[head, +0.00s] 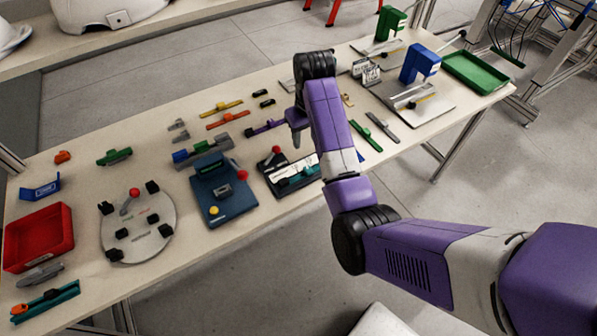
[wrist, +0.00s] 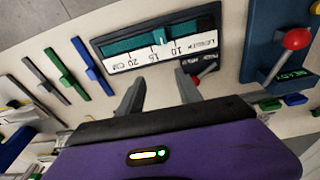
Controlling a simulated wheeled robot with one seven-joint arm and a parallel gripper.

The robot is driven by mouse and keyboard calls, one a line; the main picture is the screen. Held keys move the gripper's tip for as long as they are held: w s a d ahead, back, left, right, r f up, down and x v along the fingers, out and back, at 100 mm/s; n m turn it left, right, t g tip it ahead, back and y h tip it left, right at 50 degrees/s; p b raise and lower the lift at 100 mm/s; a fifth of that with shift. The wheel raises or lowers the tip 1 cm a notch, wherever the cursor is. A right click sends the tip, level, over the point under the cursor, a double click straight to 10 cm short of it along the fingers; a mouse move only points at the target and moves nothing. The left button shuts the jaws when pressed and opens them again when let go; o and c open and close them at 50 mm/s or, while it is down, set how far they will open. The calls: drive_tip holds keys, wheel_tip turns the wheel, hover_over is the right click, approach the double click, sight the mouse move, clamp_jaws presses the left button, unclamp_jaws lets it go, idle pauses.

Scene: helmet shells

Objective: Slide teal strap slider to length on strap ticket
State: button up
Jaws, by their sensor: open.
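The strap gauge (head: 274,182) is a dark board at the table's front edge, left of my gripper in the head view. In the wrist view the board (wrist: 217,20) lies beyond my fingertips. It carries a teal strap (wrist: 125,45) above a white scale (wrist: 140,62) that reads upside down, with 20, 15 and 10 marks. The teal slider (wrist: 161,37), with a pale marker, sits between the 15 and 10 marks. My gripper (wrist: 160,88) is open and empty, its fingers apart and pointing toward the scale's edge. In the head view my arm partly covers the area right of the gauge.
A red-knobbed lever (head: 277,150) stands on the gauge. A blue station (head: 225,190) with another red-knobbed lever is beside it. Green and grey bars (head: 366,136) lie right of my arm. Coloured strips (head: 222,108) lie behind the gauge. A round plate (head: 137,225) is farther left.

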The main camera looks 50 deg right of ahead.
sight(308, 168)
drive_tip(key=s, duration=0.1)
drive_tip(key=s+a+g, duration=0.1)
drive_tip(key=s+a, duration=0.1)
drive_tip(key=shift+f+y, duration=0.3)
drive_tip(key=shift+f, duration=0.05)
drive_tip(key=shift+s+f+g, duration=0.15)
drive_tip(key=shift+g, duration=0.15)
wheel_tip(308, 168, down, 8)
drive_tip(key=shift+r+p, duration=0.25)
drive_tip(key=shift+p, duration=0.15)
clamp_jaws()
idle(0.7)
